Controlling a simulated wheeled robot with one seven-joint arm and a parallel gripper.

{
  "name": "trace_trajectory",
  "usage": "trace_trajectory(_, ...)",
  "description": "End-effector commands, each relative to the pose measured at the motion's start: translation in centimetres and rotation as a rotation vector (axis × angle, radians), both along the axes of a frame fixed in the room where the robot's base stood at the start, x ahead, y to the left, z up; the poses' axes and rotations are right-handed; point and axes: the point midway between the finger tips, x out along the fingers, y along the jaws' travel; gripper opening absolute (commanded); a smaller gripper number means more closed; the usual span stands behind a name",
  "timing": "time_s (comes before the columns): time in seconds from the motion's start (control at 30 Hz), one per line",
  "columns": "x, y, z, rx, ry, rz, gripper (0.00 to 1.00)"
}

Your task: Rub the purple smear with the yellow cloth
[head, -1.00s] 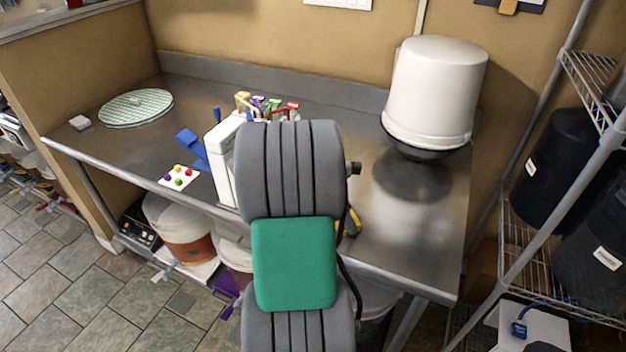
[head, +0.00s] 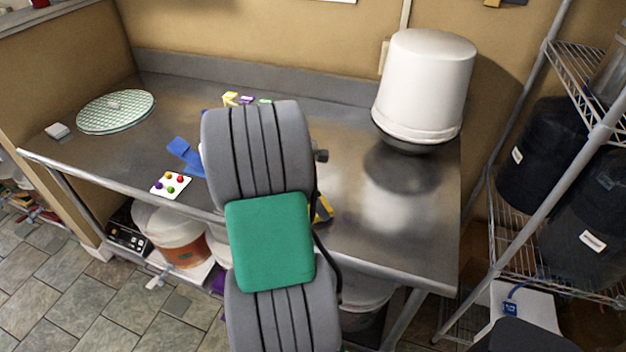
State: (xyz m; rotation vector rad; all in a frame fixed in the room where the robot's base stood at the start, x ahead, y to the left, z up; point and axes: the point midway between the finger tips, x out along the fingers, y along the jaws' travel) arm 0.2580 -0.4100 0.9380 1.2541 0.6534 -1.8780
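A small yellow and black thing (head: 322,210) shows at the right edge of my arm, on or over the table. It is mostly hidden, and I cannot tell whether it is the yellow cloth. No other cloth is clear in view.
A white bucket (head: 425,85) stands upside down on a dark base at the back right. A card with coloured dots (head: 170,185), a blue object (head: 187,156), a green-white round mesh (head: 115,112) and a small white block (head: 58,131) lie left. Wire shelving (head: 535,225) stands right.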

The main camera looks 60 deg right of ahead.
Motion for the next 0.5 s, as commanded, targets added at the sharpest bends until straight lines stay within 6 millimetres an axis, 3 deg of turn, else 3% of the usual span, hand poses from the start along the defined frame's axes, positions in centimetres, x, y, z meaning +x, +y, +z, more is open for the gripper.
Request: trace_trajectory(0.5,0.5,0.4,4.9,0.001,0.002,0.014,0.49)
